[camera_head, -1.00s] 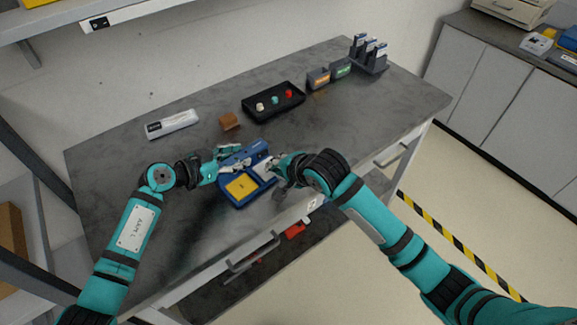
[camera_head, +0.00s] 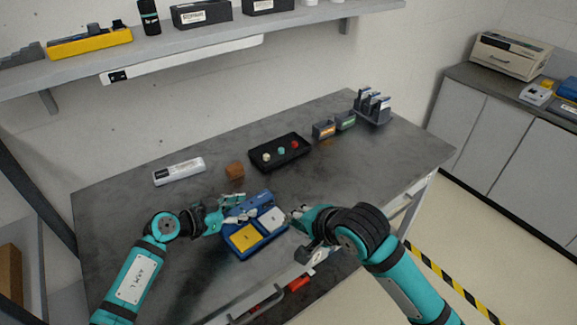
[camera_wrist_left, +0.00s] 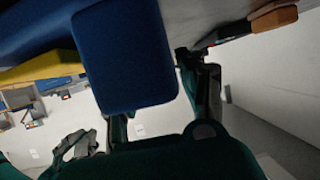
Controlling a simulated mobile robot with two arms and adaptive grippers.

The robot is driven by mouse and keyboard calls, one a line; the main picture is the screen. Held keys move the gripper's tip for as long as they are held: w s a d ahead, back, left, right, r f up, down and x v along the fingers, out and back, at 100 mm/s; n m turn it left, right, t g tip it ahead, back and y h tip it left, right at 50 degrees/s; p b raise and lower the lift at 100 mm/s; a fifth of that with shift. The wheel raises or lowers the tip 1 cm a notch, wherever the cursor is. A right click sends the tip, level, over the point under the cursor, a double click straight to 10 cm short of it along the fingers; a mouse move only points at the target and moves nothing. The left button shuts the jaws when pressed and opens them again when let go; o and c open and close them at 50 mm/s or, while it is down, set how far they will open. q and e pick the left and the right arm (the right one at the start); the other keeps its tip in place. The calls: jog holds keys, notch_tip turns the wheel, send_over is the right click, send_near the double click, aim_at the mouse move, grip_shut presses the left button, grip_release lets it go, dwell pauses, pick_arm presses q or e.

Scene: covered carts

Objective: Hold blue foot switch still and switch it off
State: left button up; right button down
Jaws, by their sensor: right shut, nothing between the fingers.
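The blue foot switch (camera_head: 266,241) lies on the grey table near its front edge. It has a yellow pedal (camera_head: 244,238) on the left and a white pedal (camera_head: 271,219) on the right; their marks are too small to read. My left gripper (camera_head: 237,207) is at the raised back left part of the switch, its fingers on either side of it. The left wrist view shows the switch's blue body (camera_wrist_left: 125,55) large and close between the fingers. My right gripper (camera_head: 296,215) is shut and empty, just right of the white pedal.
Behind the switch are a brown block (camera_head: 234,171), a white labelled box (camera_head: 180,172) and a black tray (camera_head: 281,153) with small coloured pieces. Small labelled bins (camera_head: 334,125) and a grey rack (camera_head: 373,107) stand at the back right. A shelf (camera_head: 180,45) hangs above.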

pick_arm(q)
jog(key=o, duration=0.4)
jog(key=shift+c, duration=0.2)
jog(key=shift+a, duration=0.1)
